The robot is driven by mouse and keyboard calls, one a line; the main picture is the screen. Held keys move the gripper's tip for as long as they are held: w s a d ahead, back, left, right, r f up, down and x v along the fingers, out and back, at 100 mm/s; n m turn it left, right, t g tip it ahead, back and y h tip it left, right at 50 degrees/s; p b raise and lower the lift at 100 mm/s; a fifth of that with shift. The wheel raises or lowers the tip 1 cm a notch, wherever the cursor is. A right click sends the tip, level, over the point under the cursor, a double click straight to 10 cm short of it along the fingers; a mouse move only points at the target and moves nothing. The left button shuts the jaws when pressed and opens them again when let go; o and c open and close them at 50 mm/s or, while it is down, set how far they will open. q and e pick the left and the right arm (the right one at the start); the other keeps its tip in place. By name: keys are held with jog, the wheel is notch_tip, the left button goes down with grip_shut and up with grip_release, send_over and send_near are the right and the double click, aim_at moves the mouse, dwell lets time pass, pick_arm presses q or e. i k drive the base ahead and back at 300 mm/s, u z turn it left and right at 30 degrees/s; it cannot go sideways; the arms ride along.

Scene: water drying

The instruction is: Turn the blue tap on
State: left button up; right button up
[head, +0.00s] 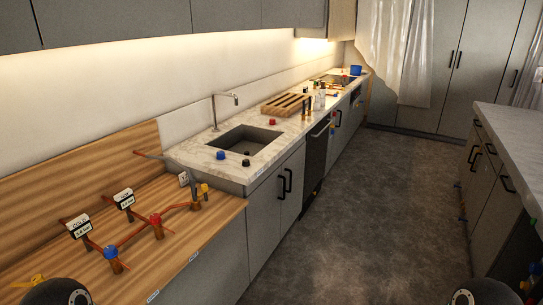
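The blue tap (110,252) is a small blue knob on copper piping, low on the wooden worktop (200,238) at the left. A red tap (155,219) sits on the same piping, just right of and behind it. Small labelled signs stand behind the taps; the sign nearest the blue tap (78,226) seems to read "COLD". A grey spout (192,178) rises from the piping near the sink. I cannot tell the tap's valve position. Neither gripper shows; only dark rounded parts of my arms show at the bottom corners.
A sink (244,141) with a metal faucet (225,105) is set in the pale counter beyond the wood. A blue knob and a red knob lie near it. A wooden rack (287,104) stands farther back. An island counter (515,140) is at right; the floor between is open.

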aim_at(219, 155)
jog(key=z, duration=0.2)
jog(key=i, duration=0.8)
jog(key=u, duration=2.3)
jog(key=i, duration=0.1)
jog(key=z, duration=3.6)
jog(key=i, duration=2.3)
